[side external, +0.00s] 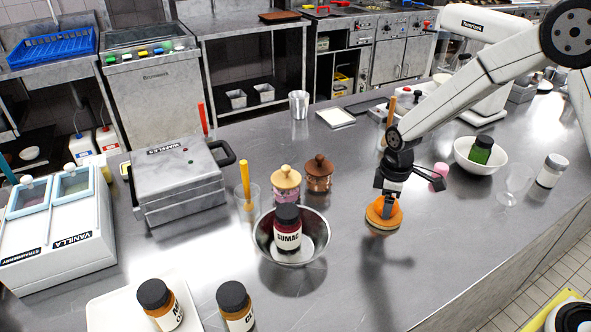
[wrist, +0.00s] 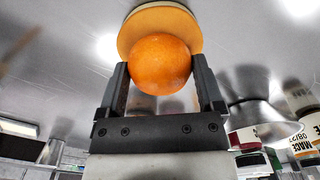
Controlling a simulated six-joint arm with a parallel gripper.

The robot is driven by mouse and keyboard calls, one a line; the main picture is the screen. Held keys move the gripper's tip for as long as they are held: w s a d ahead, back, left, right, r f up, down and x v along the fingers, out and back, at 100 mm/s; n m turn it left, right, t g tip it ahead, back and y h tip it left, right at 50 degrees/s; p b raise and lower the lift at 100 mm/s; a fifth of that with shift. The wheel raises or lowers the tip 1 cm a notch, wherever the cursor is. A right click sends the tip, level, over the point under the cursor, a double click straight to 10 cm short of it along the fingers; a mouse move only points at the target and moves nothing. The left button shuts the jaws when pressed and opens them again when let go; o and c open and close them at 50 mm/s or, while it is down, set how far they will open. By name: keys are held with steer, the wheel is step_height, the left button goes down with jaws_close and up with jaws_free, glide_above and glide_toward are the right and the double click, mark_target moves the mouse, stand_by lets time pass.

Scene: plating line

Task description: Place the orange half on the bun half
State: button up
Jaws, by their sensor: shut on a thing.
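My gripper (side external: 386,207) points down over the bun half (side external: 374,219), a round tan-orange disc on the steel counter at right of centre in the side view. In the wrist view, my gripper (wrist: 162,88) has its two fingers on either side of the orange half (wrist: 160,66), shut on it. The bun half (wrist: 160,17) shows as a wider tan disc just beyond the orange half, which overlaps it. In the side view the fingers mostly hide the orange half. I cannot tell whether the orange half touches the bun half.
A metal bowl (side external: 263,237) holding a sumac jar (side external: 287,229) stands to the left. A small pink item (side external: 438,172) is close behind on the right, and a white bowl (side external: 463,153) with a green jar stands farther right. The counter in front is clear.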

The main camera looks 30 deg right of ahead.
steer(key=shift+f, duration=0.1)
steer(key=o, duration=1)
step_height(320, 180, up, 12)
steer(key=shift+r, duration=0.15)
stand_by(0.6)
steer(key=s+f+m+t, duration=0.1)
steer(key=s+m, duration=0.2)
steer(key=s, duration=0.2)
steer(key=s+f+m, duration=0.2)
steer(key=s+m, duration=0.1)
steer(key=s, duration=0.2)
steer(key=s+f+m+t, duration=0.1)
steer(key=s+m, duration=0.2)
steer(key=s, duration=0.2)
steer(key=shift+s+d+f+t, duration=0.2)
steer(key=shift+d+t, duration=0.05)
steer(key=shift+t, duration=0.05)
